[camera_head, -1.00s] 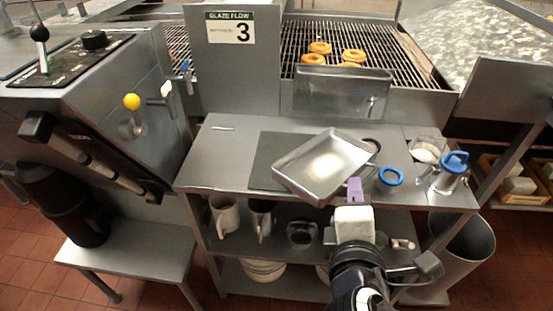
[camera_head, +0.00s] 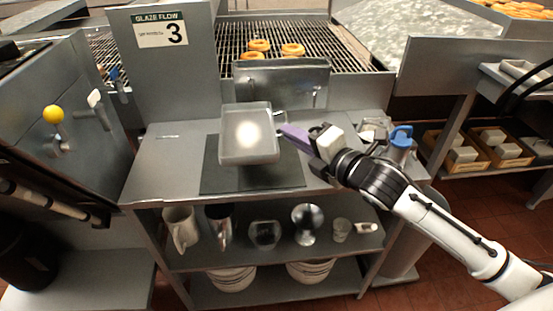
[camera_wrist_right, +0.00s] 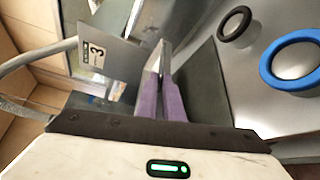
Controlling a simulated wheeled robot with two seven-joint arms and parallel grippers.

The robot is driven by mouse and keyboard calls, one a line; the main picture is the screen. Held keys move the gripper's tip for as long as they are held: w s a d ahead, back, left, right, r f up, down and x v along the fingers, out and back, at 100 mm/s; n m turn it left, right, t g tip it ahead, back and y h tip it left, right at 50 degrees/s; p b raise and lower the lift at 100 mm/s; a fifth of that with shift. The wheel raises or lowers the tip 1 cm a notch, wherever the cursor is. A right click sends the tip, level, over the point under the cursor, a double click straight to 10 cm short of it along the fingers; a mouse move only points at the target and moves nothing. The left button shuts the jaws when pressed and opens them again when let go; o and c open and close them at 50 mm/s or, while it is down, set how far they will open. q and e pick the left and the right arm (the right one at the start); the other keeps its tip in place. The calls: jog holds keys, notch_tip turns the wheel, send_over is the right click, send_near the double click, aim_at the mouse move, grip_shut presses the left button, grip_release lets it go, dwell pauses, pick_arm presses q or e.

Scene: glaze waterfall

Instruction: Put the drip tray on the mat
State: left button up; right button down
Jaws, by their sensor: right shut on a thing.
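The drip tray (camera_head: 250,142), a shallow shiny metal pan, shows in the head view over the dark grey mat (camera_head: 225,180) on the steel table top. My right gripper (camera_head: 290,131), with purple fingers, is shut on the tray's right edge. The tray covers the middle of the mat; its near and right margins show bare. Whether the tray touches the mat or hangs just above it is hard to tell. In the right wrist view the purple fingers (camera_wrist_right: 165,98) close on the tray's thin edge (camera_wrist_right: 157,58), with the mat (camera_wrist_right: 203,85) beside it. My left gripper is not in view.
A blue-lidded jar (camera_head: 400,142) stands right of my gripper. The GLAZE FLOW panel (camera_head: 163,60) and fryer grate stand behind. Mugs and bowls fill the lower shelves.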

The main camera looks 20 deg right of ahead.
aim_at(292, 171)
notch_tip(292, 171, down, 7)
jog(key=shift+r+b, duration=0.15)
jog(key=shift+b, duration=0.35)
jog(key=c, duration=1.9)
grip_release()
jog(key=v, duration=1.2)
jog(key=s+a+f+m+g, duration=0.2)
jog(key=s+a+f+m, duration=0.2)
jog(key=f+m, duration=0.3)
jog(key=s+a+f+m+g, duration=0.2)
jog(key=s+a+f+m, duration=0.2)
jog(key=f, duration=0.7)
jog(key=s+a+f+m+g, duration=0.3)
jog(key=s+f+m, duration=0.5)
jog(key=m, duration=0.3)
jog(key=shift+s+a+f+h, duration=0.1)
jog(key=shift+a+f+h, duration=0.35)
jog(key=shift+a, duration=0.25)
